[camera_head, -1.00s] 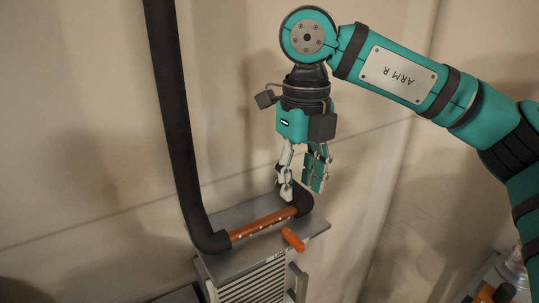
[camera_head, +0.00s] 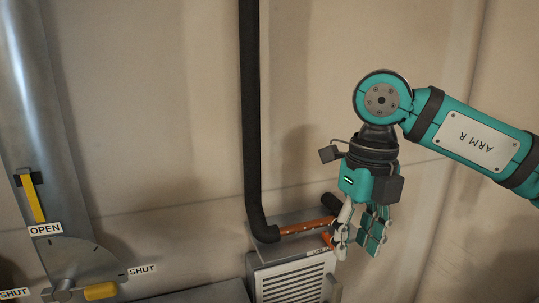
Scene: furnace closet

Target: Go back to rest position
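My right gripper (camera_head: 357,248) hangs from the teal arm marked ARM R, fingers pointing down. Its pale finger and teal finger stand apart with nothing seen between them. In the picture the fingers overlap the right side of the grey furnace cabinet (camera_head: 294,283) and an orange valve handle (camera_head: 327,239), which is partly hidden. I cannot tell how far the fingers are from the handle. A copper pipe (camera_head: 305,227) runs along the cabinet top behind the fingers. My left gripper is not in view.
A black insulated pipe (camera_head: 251,120) rises along the beige wall. At the left, a metal duct (camera_head: 38,110) carries a yellow handle (camera_head: 33,198) by an OPEN label. Below is a plate (camera_head: 82,262) with a SHUT label and another yellow handle (camera_head: 100,291). The wall between duct and pipe is bare.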

